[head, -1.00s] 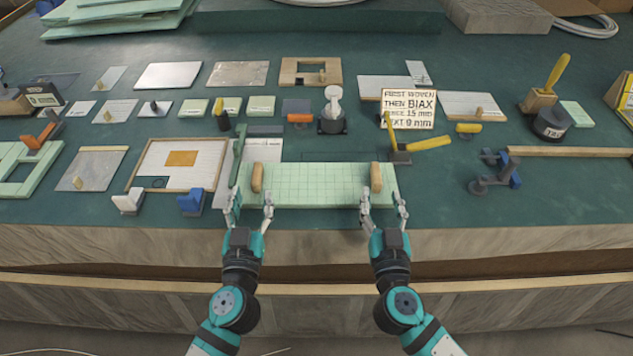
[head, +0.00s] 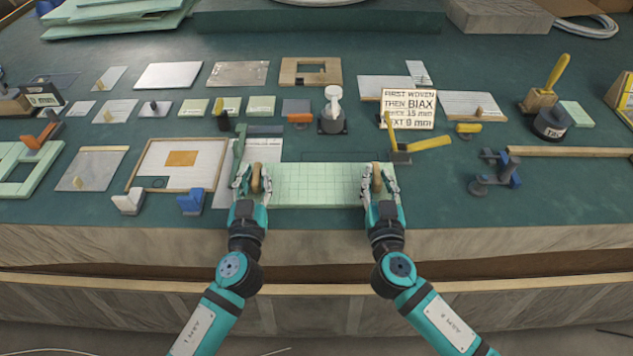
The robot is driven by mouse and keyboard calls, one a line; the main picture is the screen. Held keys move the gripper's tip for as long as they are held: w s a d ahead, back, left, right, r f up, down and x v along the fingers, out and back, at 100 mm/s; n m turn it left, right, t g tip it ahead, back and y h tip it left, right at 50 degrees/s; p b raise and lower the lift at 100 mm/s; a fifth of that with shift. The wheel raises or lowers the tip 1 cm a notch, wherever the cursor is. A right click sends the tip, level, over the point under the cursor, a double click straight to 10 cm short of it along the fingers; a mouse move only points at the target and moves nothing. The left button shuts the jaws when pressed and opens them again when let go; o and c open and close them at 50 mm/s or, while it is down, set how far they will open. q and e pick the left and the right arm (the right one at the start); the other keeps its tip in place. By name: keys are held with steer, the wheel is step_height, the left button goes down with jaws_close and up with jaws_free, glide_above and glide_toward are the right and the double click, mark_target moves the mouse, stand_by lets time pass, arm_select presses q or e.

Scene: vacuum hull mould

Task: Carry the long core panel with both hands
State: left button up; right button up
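The long core panel (head: 318,184) is a pale green, grid-scored slab lying flat near the bench's front edge. A wooden handle stands at each end, the left handle (head: 256,178) and the right handle (head: 377,177). My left gripper (head: 253,180) has its fingers on either side of the left handle. My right gripper (head: 380,180) has its fingers on either side of the right handle. Both grippers look open, with the fingers spread wider than the handles. The fingers hide parts of the panel's ends; whether any finger touches a handle is hard to tell.
A green-handled tool (head: 239,150) lies close to the panel's left end. White (head: 128,201) and blue (head: 191,202) blocks stand further left. A yellow-handled tool (head: 402,155) is just behind the right end. A dark clamp (head: 494,174) is at the right; bench between it and the panel is clear.

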arm_select(q)
jaws_close()
arm_select(e)
jaws_close()
arm_select(q)
steer(key=shift+r, duration=0.2)
arm_select(e)
steer(key=shift+r, duration=0.15)
